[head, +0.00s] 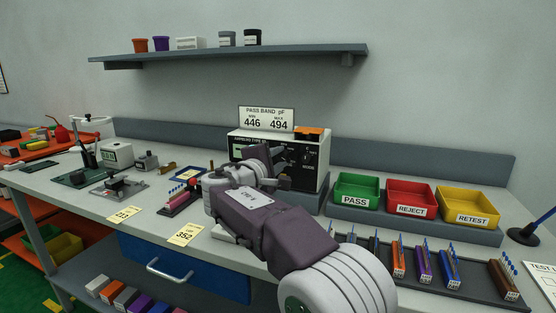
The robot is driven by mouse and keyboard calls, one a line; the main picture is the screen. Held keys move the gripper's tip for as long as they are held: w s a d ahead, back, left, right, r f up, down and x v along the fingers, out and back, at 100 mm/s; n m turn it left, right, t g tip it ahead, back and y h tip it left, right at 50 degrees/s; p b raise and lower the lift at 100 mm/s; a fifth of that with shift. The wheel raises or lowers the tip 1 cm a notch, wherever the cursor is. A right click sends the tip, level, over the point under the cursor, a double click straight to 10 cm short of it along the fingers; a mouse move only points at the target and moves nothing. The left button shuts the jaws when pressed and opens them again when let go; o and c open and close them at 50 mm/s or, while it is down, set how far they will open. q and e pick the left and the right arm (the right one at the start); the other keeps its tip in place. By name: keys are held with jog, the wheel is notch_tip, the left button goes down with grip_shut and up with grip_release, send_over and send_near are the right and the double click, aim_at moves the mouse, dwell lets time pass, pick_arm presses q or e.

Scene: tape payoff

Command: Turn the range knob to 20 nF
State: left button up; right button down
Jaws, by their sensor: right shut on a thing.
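The meter (318,172) is a pale box with a dark front panel, standing on the bench under a PASS BAND pF sign (266,118) reading 446 and 494. My right arm reaches across the meter's front and hides much of its panel. My right gripper (287,160) is at the panel, shut on the range knob. The knob is mostly hidden by the gripper, and its pointer and scale marks are too small to read. My left gripper is not in view.
Green PASS (357,188), red REJECT (411,194) and yellow RETEST (468,203) bins stand right of the meter. A dark rack (463,287) of several coloured parts lies before them. Yellow cards 223 (123,214) and 352 (186,234) lie on the bench. A shelf (230,54) hangs above.

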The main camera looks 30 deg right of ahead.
jog(key=c, duration=1.1)
grip_release()
jog(key=p+v, duration=0.1)
jog(key=v, duration=0.8)
